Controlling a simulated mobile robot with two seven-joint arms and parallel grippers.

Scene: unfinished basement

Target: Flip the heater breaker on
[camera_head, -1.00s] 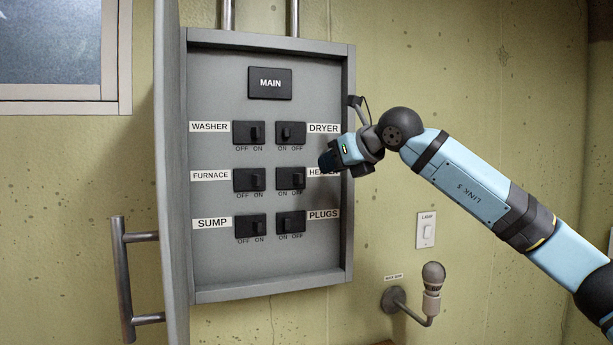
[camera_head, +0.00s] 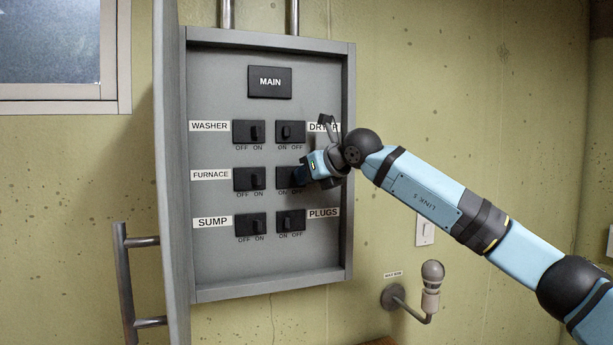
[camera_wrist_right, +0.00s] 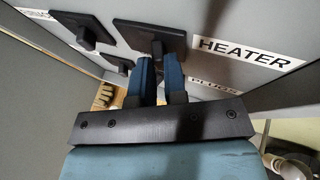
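The heater breaker (camera_head: 285,178) is the black switch in the right column, middle row of the grey panel (camera_head: 220,275). My right gripper (camera_head: 301,175) is at its right side, covering its toggle and the HEATER label in the head view. In the right wrist view, the breaker's black plate (camera_wrist_right: 130,32) and toggle (camera_wrist_right: 157,47) show beside the HEATER label (camera_wrist_right: 245,53). The two blue fingertips of the right gripper (camera_wrist_right: 159,62) are at the toggle, with a narrow gap between them. Contact or grip on the toggle is unclear. My left gripper is not in view.
Washer (camera_head: 248,132), furnace (camera_head: 249,179), sump (camera_head: 250,226), dryer (camera_head: 290,133) and plugs (camera_head: 291,223) breakers surround it. The panel door (camera_head: 171,200) stands open at the left with its handle (camera_head: 126,285). A lamp switch (camera_head: 425,228) and a bulb fixture (camera_head: 431,285) are on the wall at lower right.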

